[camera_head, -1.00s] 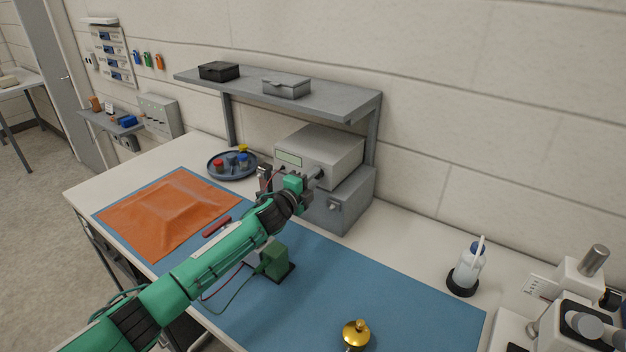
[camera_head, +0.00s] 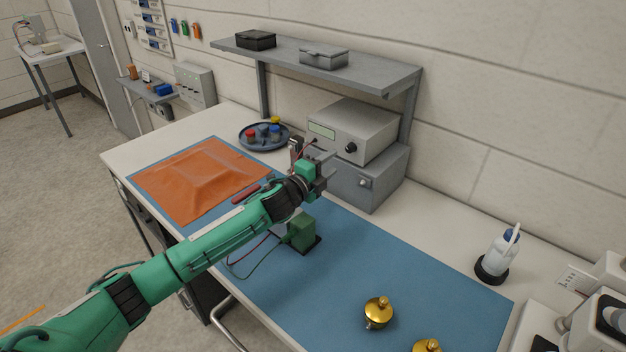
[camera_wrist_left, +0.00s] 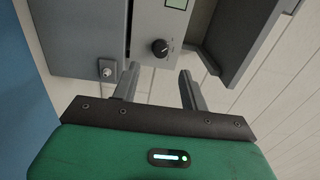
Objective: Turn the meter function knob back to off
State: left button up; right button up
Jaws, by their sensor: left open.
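The meter (camera_head: 370,132) is a pale grey box with a greenish display (camera_head: 322,131); it stands on a darker grey box under the shelf. Its black function knob (camera_head: 351,148) is on the front, right of the display. In the left wrist view the knob (camera_wrist_left: 160,47) lies just beyond the fingertips, centred between them, with a pale mark whose setting I cannot read. My left gripper (camera_head: 328,169) is open and empty in front of the meter, apart from the knob. It also shows in the left wrist view (camera_wrist_left: 159,72). My right gripper is not in view.
The lower grey box has a small front switch (camera_head: 362,183). The shelf (camera_head: 370,75) overhangs the meter. A green block with wires (camera_head: 300,232) stands below my arm on the blue mat (camera_head: 400,265). A round tray (camera_head: 243,139) with coloured caps is left of the meter.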

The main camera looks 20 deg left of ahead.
pick_arm(q)
jog(key=b+v, duration=0.1)
jog(key=v, duration=0.5)
jog(key=shift+s, duration=0.25)
jog(key=shift+a, duration=0.1)
jog(key=shift+f, duration=0.15)
